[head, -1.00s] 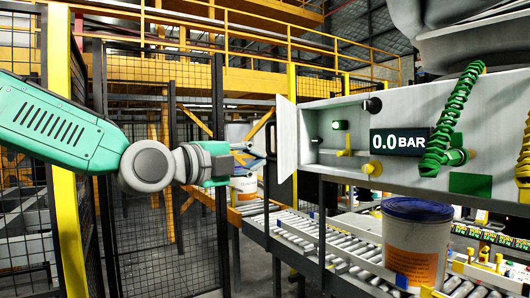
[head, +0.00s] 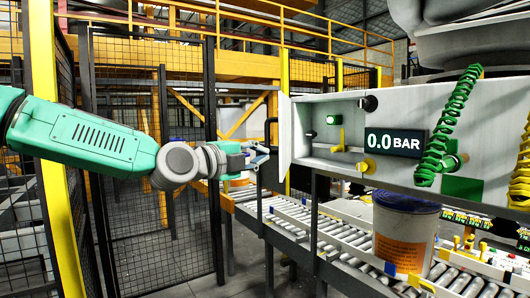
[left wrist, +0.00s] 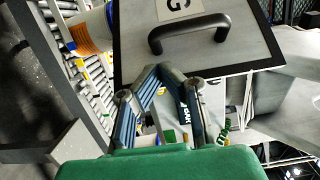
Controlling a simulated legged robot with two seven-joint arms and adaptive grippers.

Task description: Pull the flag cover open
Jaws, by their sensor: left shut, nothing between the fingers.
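The flag cover (head: 285,132) is a grey panel at the left end of the grey cabinet (head: 470,150). It stands swung out, and the cabinet's recess is exposed. Its black handle (head: 270,135) is on the outer face. The left wrist view shows the cover (left wrist: 135,50) and handle (left wrist: 188,30) close up, above the fingers. My left gripper (head: 262,153) is just left of the cover, slightly below the handle. It is shut and empty, with its fingers (left wrist: 172,82) apart from the handle. My right gripper is not in view.
The recess holds a green button (head: 332,119) and a yellow lever (head: 339,140). A 0.0 BAR display (head: 394,142) and coiled green hose (head: 445,125) are further right. A pail (head: 403,235) stands on the roller conveyor below. Mesh fencing (head: 150,190) is behind my left arm.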

